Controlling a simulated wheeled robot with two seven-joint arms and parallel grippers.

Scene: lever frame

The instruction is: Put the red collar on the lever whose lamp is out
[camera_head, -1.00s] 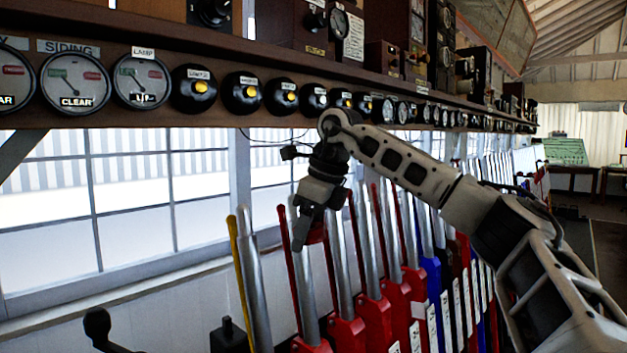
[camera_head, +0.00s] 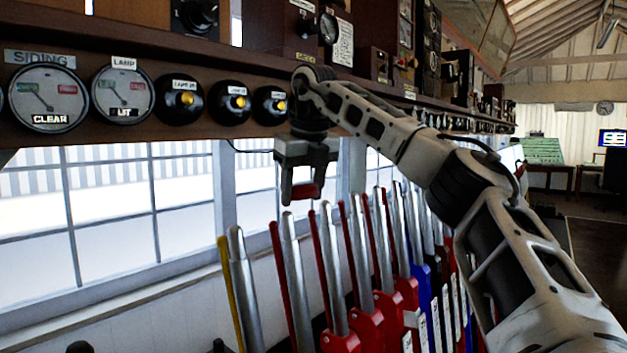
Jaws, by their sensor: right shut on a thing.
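My right gripper (camera_head: 303,198) is shut on the red collar (camera_head: 306,191). It hangs pointing down in front of the window, with the collar above the lever tops and apart from them. A row of steel levers (camera_head: 291,260) stands below, several with red or blue lower parts; the front steel lever (camera_head: 244,285) has a yellow rod beside it. Round black lamps (camera_head: 187,99) with yellow centres line the shelf edge; the farther ones are partly hidden by my right arm. I cannot tell which lamp is out. My left gripper is not in view.
The wooden instrument shelf (camera_head: 150,45) runs above the levers, close to my right arm. A dial marked LAMP (camera_head: 123,94) reads LIT, and a SIDING dial (camera_head: 47,97) reads CLEAR. Windows (camera_head: 110,210) lie behind the levers. Open floor shows at the right.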

